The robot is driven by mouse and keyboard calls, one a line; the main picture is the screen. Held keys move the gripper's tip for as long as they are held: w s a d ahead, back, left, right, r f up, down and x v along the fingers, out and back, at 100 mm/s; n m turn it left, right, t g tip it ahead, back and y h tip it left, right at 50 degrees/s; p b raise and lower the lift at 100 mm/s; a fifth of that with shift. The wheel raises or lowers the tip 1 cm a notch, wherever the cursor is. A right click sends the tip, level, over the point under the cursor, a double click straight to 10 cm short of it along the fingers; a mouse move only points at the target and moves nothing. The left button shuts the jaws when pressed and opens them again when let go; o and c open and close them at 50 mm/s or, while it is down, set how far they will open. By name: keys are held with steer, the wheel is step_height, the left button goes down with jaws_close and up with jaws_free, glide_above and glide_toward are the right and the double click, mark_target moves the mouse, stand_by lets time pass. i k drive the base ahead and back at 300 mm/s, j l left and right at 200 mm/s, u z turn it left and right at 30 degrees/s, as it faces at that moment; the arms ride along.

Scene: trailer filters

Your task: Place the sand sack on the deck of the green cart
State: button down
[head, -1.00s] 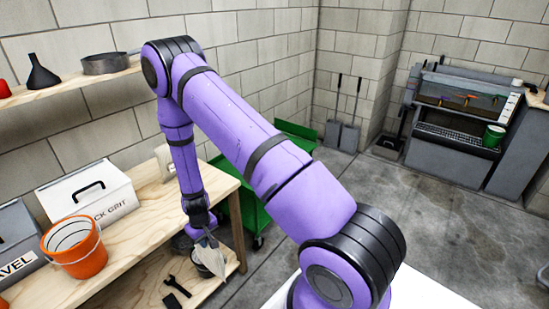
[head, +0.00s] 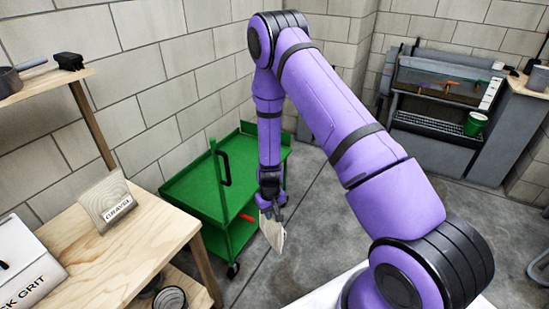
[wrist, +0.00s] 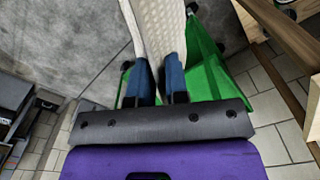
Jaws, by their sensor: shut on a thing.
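My gripper (head: 271,205) is shut on a pale cloth sack (head: 273,233), which hangs below the fingers in the head view. In the wrist view the sack (wrist: 160,30) is pinched between the blue fingertips (wrist: 158,82). I cannot read any label on it. The green cart (head: 195,190) stands against the wall, left of and behind my gripper. Its upper deck looks bare, and a red thing (head: 247,217) shows at its lower level. My gripper and the sack are to the right of the cart, apart from its deck. The green of the cart (wrist: 208,55) also shows in the wrist view.
A wooden bench (head: 120,250) at the left holds a gravel sign (head: 108,205) and a grit box (head: 28,262). Grey floor (head: 330,215) is open on the right, before a grey machine (head: 445,95).

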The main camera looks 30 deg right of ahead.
mark_target(245, 153)
steer(key=i+l+z, duration=0.2)
steer(key=z, duration=0.2)
steer(key=i+l+z, duration=0.1)
steer(key=i+z, duration=0.3)
steer(key=i+l+u, duration=0.1)
steer(key=i, duration=0.3)
steer(key=i+l, duration=0.15)
steer(key=i, duration=0.3)
steer(key=i+l+u, duration=0.15)
steer(key=i+u, duration=0.3)
steer(key=i+l+u, duration=0.25)
steer(key=u, duration=0.2)
steer(key=i+l+u, duration=0.3)
steer(key=u, duration=0.15)
steer(key=i+l+u, duration=0.2)
steer(key=l+u, duration=0.25)
steer(key=l, duration=0.15)
